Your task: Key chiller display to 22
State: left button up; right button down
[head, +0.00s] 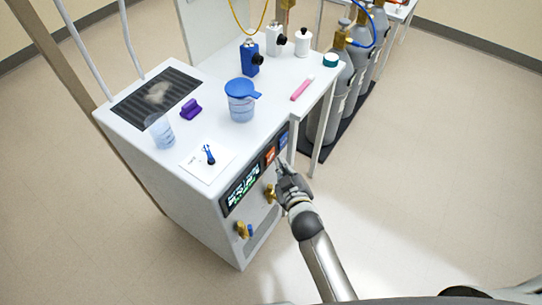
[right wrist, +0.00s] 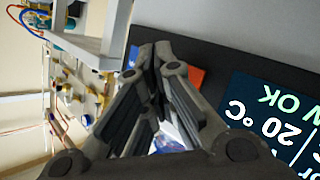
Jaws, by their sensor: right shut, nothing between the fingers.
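The chiller (head: 180,180) is a white cabinet with a dark control strip on its front. Its display (head: 243,188) is lit; in the right wrist view the display (right wrist: 275,120) appears turned over and reads 20 °C, with "OK" beside it. An orange button (head: 270,155) and a blue button (head: 284,140) sit right of the display. My right gripper (head: 280,167) is shut and empty, its tips close to the strip near the orange button. In the right wrist view the orange button (right wrist: 196,77) shows partly behind the fingers; I cannot tell whether they touch it. My left gripper is not in view.
Brass fittings (head: 243,230) stick out below the display. On top stand a blue-lidded jug (head: 240,105), a clear beaker (head: 160,132) and a purple item (head: 191,109). Grey gas cylinders (head: 345,85) stand behind at the right. The floor at the right is clear.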

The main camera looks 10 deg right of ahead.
jog(key=shift+w+a, duration=0.1)
jog(key=shift+w+a, duration=0.15)
jog(key=shift+a, duration=0.05)
jog(key=shift+w+a, duration=0.25)
jog(key=shift+a, duration=0.05)
dwell(1.0)
jog(key=shift+d, duration=0.1)
jog(key=shift+s+d, duration=0.5)
jog(key=shift+s, duration=0.05)
jog(key=shift+p, duration=0.3)
jog(key=s+d+p, duration=0.2)
jog(key=s+d, duration=0.1)
jog(key=shift+s+d, duration=0.15)
jog(key=shift+d, duration=0.25)
